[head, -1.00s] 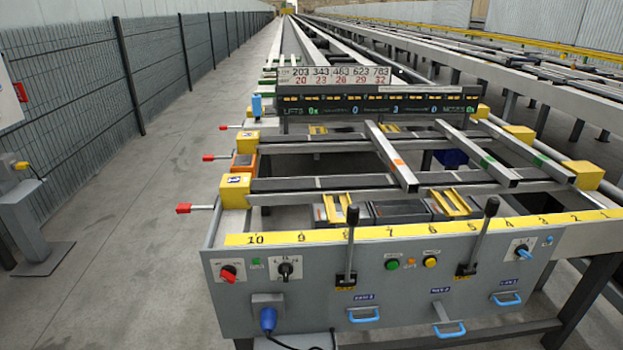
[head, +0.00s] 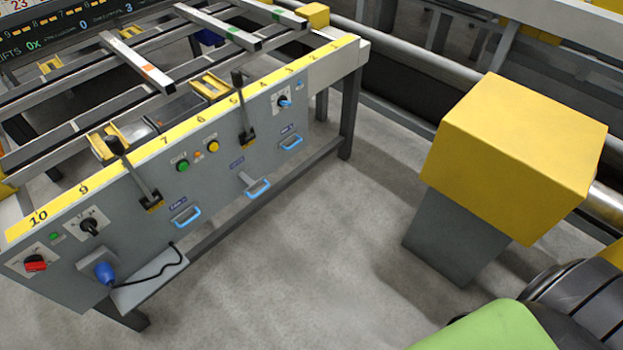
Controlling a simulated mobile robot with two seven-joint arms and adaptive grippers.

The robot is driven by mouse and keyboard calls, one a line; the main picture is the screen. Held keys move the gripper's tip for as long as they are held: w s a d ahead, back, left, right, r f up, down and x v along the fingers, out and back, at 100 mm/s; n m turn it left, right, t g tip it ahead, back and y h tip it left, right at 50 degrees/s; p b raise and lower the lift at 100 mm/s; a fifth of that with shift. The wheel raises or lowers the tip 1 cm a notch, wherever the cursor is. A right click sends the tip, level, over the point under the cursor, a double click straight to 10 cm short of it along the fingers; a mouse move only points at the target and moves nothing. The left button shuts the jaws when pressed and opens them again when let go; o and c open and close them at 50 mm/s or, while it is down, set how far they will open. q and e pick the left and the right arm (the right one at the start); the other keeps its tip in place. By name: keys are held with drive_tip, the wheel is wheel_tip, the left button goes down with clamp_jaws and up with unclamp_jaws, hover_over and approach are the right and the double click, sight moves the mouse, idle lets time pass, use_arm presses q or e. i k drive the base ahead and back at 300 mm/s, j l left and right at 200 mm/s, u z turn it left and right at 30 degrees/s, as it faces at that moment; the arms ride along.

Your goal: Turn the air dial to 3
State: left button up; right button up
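The grey control panel (head: 215,163) runs diagonally across the left half of the head view. A blue dial (head: 284,101) on a white plate sits near its far right end. A black dial (head: 89,227) on a white plate with markings sits near its left end. A red switch (head: 36,263) is further left. The dial labels are too small to read, so I cannot tell which is the air dial or what either is set to. Neither of my grippers is in view.
Two black-knobbed levers (head: 135,172) (head: 242,107) stick up from the panel, with blue handles (head: 258,188) below. A blue plug (head: 105,271) with a black cable juts out at lower left. A yellow block (head: 520,150) on a grey post stands right. Concrete floor (head: 310,240) between is clear.

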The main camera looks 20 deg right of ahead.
sight(282, 101)
drive_tip(key=l+z, duration=0.2)
drive_tip(key=j, duration=1.65)
drive_tip(key=i+l+z, duration=0.1)
drive_tip(key=l, duration=0.25)
drive_tip(key=i+l, duration=0.2)
drive_tip(key=l, duration=0.15)
drive_tip(key=i+l+z, duration=0.15)
drive_tip(key=l, duration=0.2)
